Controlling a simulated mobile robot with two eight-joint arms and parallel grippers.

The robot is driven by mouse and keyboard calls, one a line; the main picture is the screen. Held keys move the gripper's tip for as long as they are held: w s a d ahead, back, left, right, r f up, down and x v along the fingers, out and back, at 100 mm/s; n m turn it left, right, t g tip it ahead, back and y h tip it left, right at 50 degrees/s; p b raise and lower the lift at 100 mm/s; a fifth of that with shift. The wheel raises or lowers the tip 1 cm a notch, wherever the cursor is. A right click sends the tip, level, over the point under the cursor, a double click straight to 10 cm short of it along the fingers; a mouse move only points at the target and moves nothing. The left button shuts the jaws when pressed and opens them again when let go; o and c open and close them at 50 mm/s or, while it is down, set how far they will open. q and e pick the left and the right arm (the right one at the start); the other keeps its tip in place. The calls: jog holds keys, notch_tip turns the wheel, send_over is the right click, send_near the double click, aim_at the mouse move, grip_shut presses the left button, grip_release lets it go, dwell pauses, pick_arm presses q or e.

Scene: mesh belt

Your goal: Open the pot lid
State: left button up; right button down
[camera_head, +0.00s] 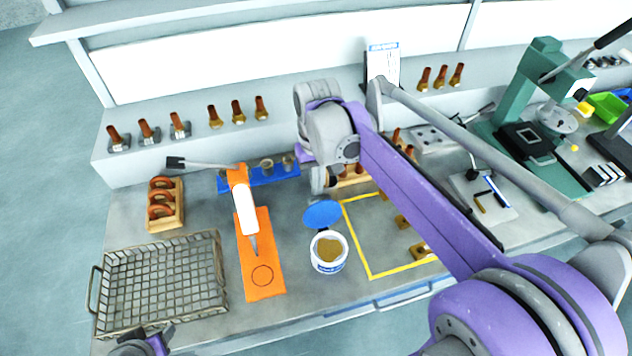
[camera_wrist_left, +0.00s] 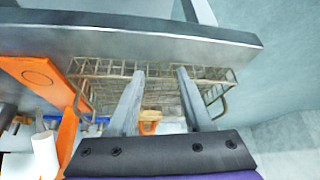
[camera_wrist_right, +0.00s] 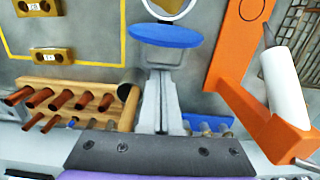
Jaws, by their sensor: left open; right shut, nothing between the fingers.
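The white pot (camera_head: 328,262) stands on the bench with yellow-brown contents showing. Its blue lid (camera_head: 322,214) is raised off the mouth and lies back at the pot's far rim. In the right wrist view the lid (camera_wrist_right: 165,36) is just beyond the fingertips, with part of the pot's rim (camera_wrist_right: 170,14) above it. My right gripper (camera_wrist_right: 163,75) is shut and empty, right behind the lid; I cannot tell if it touches. In the head view it (camera_head: 318,185) is partly hidden by its own wrist. My left gripper (camera_wrist_left: 158,80) is open and empty near the wire basket, low at the front left.
The wire basket (camera_head: 160,285) stands at the front left. An orange mat (camera_head: 262,255) with an orange-and-white tool (camera_head: 245,208) lies left of the pot. A yellow taped outline (camera_head: 372,272) is right of it. A blue tray (camera_head: 262,178) and wooden racks stand behind.

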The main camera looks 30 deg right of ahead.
pick_arm(q)
jog(key=shift+w+r, duration=0.15)
jog(key=shift+r, duration=0.2)
pick_arm(e)
notch_tip(320, 180, up, 11)
jog(key=shift+w+d+f, duration=0.15)
jog(key=shift+w, duration=0.15)
